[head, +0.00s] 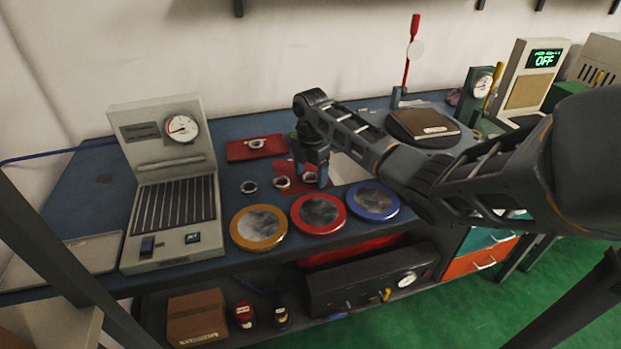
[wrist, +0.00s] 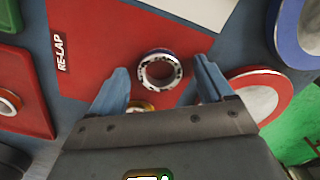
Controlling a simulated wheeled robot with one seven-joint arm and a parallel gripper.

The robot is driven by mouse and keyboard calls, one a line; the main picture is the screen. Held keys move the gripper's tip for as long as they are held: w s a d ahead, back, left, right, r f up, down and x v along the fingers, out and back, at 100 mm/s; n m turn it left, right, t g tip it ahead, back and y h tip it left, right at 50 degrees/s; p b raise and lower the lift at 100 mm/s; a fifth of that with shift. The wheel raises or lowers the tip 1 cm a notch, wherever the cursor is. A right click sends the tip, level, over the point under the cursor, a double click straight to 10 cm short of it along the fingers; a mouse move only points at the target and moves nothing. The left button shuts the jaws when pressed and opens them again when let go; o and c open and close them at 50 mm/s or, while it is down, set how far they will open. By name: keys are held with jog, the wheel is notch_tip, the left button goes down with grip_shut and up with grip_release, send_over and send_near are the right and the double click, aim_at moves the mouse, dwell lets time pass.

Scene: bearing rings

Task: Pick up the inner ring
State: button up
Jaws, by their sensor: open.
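A silver metal ring (wrist: 144,73) with a dark-marked face lies on the red mat labelled RE-LAP (wrist: 85,40). My gripper (wrist: 160,82) is open, with one blue finger on each side of this ring, not visibly touching it. In the head view my gripper (head: 312,180) points down over the bench near the ring. A brass-coloured ring (wrist: 140,105) shows partly behind my gripper's body; in the head view a ring (head: 282,183) lies left of my gripper, with another ring (head: 249,187) further left. I cannot tell for certain which is the inner ring.
Yellow (head: 236,233), red (head: 298,222) and blue (head: 352,207) rimmed dishes line the bench's front. A red tray (head: 236,153) holding a ring sits behind. A grey gauge machine (head: 170,245) stands left. A brown box (head: 425,120) lies on a dark round plate at right.

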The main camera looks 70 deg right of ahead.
jog(key=shift+c, duration=0.3)
jog(key=c, duration=1.1)
